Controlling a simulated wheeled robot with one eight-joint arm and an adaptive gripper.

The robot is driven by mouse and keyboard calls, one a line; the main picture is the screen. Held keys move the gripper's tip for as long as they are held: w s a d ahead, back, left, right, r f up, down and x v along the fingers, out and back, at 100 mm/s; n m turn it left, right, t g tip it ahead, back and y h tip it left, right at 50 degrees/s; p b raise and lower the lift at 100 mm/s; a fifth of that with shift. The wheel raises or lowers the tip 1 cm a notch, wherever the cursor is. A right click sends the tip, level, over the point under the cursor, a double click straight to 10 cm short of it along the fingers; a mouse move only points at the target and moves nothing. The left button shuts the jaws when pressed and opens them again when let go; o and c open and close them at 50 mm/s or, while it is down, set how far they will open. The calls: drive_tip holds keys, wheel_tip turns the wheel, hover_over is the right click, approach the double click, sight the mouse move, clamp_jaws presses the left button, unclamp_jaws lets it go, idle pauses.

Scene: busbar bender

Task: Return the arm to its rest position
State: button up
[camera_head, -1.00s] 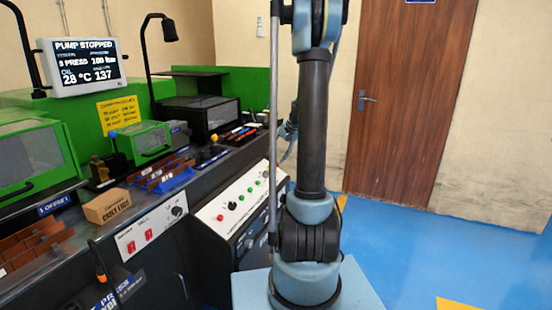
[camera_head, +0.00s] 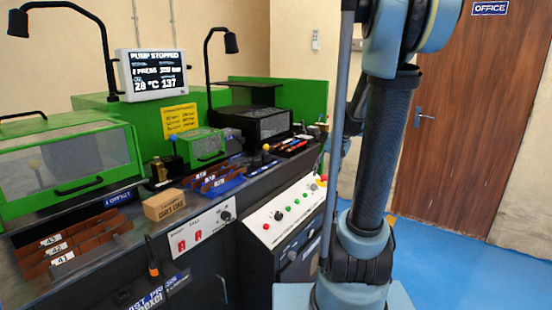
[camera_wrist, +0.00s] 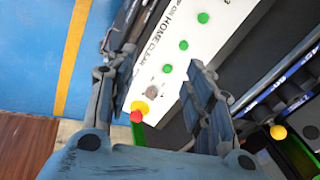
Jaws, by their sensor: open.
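My arm (camera_head: 385,150) stands upright at the right of the head view, in front of the door and the wall. In the wrist view my gripper (camera_wrist: 160,78) is open, its two fingers apart with nothing between them. Beyond the fingers is the white control panel (camera_wrist: 190,35) with green buttons and a red button on a yellow base (camera_wrist: 137,115). The panel also shows in the head view (camera_head: 285,212), left of my arm. My gripper's fingers cannot be made out in the head view.
The green press bench has a monitor (camera_head: 152,75) reading "PUMP STOPPED", a cardboard box (camera_head: 164,204), blue bins (camera_head: 218,184) and brown trays (camera_head: 65,250). Two black lamps rise above it. A wooden door (camera_head: 475,120) stands behind my arm. Blue floor (camera_head: 440,250) is open at the right.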

drive_tip(key=s+f+n+h, duration=0.1)
drive_tip(key=s+f+n, duration=0.1)
drive_tip(key=s, duration=1)
drive_tip(key=s+f+n+h, duration=0.1)
drive_tip(key=s+f, duration=0.4)
drive_tip(key=s, duration=0.8)
drive_tip(key=shift+a+n+h, duration=0.2)
drive_tip(key=shift+n+h, duration=0.2)
drive_tip(key=shift+n, duration=0.1)
drive_tip(key=shift+f, duration=0.1)
drive_tip(key=shift+w+f, duration=0.2)
drive_tip(key=shift+w, duration=0.25)
drive_tip(key=shift+c, duration=0.6)
